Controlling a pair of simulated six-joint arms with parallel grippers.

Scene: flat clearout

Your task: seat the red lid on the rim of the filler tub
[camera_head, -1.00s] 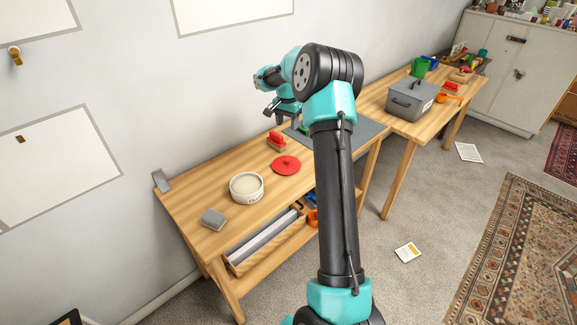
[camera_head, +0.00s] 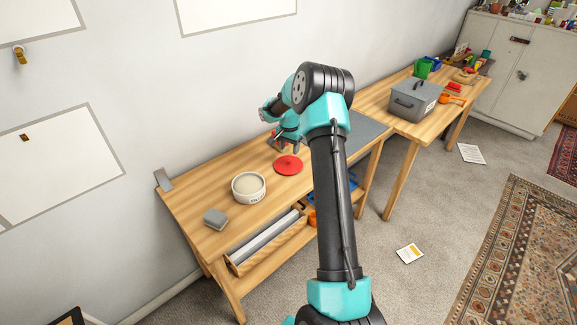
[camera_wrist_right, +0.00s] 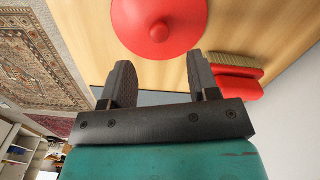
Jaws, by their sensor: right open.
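The red lid (camera_head: 288,165) lies flat on the wooden bench, with a round knob at its centre. The filler tub (camera_head: 248,187) is a white round tub holding pale material, standing apart from the lid to its left and nearer the front. My right gripper (camera_head: 287,146) is above the bench just behind the lid. In the right wrist view the right gripper (camera_wrist_right: 160,72) is open with nothing between its fingers, and the lid (camera_wrist_right: 180,15) is beyond the fingertips, cut off by the frame's top. My left gripper is not in view.
A grey block (camera_head: 214,218) sits left of the tub. A grey mat (camera_head: 368,130) lies to the right. A grey toolbox (camera_head: 415,100) stands on the far bench.

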